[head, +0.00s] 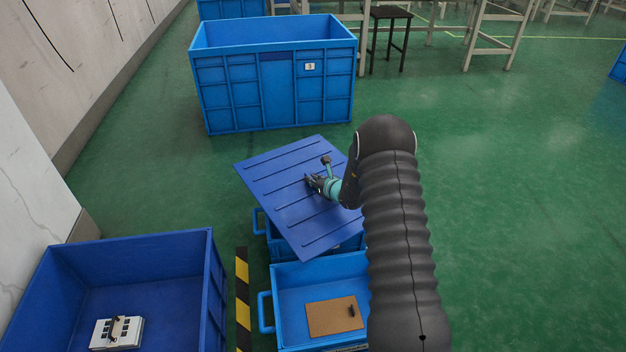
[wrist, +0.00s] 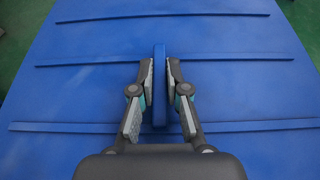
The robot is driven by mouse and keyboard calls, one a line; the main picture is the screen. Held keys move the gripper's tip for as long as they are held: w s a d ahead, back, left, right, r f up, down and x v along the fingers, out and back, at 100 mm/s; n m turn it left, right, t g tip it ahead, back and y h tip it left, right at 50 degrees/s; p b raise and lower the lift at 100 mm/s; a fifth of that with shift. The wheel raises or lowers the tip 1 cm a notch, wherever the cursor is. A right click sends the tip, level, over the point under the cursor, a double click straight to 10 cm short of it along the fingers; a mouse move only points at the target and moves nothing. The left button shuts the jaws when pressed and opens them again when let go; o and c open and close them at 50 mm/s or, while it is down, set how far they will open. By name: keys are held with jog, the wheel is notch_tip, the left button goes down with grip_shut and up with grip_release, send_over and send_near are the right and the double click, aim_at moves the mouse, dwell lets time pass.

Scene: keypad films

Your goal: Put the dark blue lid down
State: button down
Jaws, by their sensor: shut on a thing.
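The dark blue lid (head: 290,203) is a flat ribbed panel. In the head view it appears turned at an angle above a blue crate (head: 277,243), partly covering it. My gripper (head: 313,184) is at the lid's middle. In the wrist view the lid (wrist: 70,95) fills most of the picture, and my gripper (wrist: 160,68) is shut on its narrow upright handle (wrist: 160,88), a finger on each side. Whether the lid touches the crate below is hidden.
A large light blue bin (head: 275,90) stands behind the lid. An open crate holding a brown board (head: 334,316) is in front. A dark blue bin (head: 215,300) with a white keypad box (head: 117,332) is at left, beside a yellow-black strip (head: 242,300). Green floor is clear at right.

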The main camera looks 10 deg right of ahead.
aim_at(332, 203)
jog(key=shift+f+b, duration=0.8)
jog(key=shift+f, duration=2)
jog(key=shift+f, duration=0.5)
jog(key=c, duration=1.1)
grip_release()
jog(key=shift+s+f, duration=0.1)
jog(key=v, duration=1.2)
